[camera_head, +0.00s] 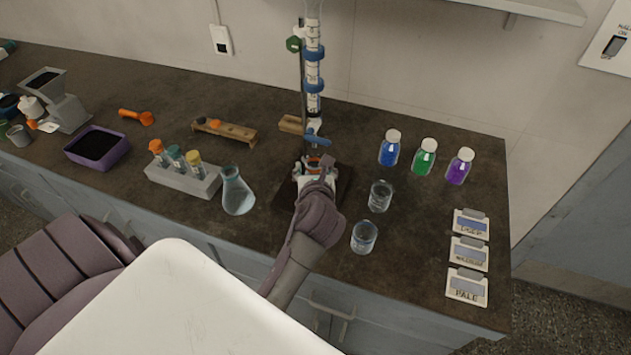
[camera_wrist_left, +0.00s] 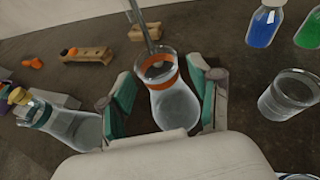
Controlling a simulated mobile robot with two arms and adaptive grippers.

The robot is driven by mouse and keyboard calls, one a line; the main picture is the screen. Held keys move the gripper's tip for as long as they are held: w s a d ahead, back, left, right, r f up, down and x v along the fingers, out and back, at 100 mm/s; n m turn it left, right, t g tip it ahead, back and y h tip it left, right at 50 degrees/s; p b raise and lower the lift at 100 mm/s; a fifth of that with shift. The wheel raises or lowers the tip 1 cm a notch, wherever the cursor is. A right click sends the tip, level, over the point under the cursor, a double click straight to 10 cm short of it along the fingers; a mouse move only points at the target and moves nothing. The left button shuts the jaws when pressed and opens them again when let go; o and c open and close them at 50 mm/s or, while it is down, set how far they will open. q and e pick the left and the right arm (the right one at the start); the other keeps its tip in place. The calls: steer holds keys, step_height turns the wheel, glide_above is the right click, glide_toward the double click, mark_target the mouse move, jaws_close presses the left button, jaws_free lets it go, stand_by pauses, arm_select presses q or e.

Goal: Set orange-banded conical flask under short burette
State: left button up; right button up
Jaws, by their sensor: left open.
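The orange-banded conical flask (camera_wrist_left: 175,105) stands between the fingers of my left gripper (camera_wrist_left: 165,92) in the left wrist view. In the head view the flask (camera_head: 314,163) is mostly hidden by my left gripper (camera_head: 318,178). The gripper is open, with one finger on each side of the flask; I cannot tell whether either touches it. The burette (camera_head: 313,92), with blue clamps, hangs upright on its stand, and its lower end is just above the flask's mouth in the head view. The dark stand base (camera_head: 342,184) is beneath the flask. My right gripper is not in view.
Another conical flask (camera_head: 238,196) stands left, by a rack of stoppered tubes (camera_head: 200,182). Two glass beakers (camera_head: 380,197) (camera_head: 364,238) stand close on the right. Blue, green and purple bottles (camera_head: 424,158) and label cards (camera_head: 468,254) are farther right. The front-left bench has some room.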

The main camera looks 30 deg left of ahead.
arm_select(q)
steer(key=v, duration=1)
steer(key=shift+b, duration=0.35)
steer(key=shift+s+f, duration=0.1)
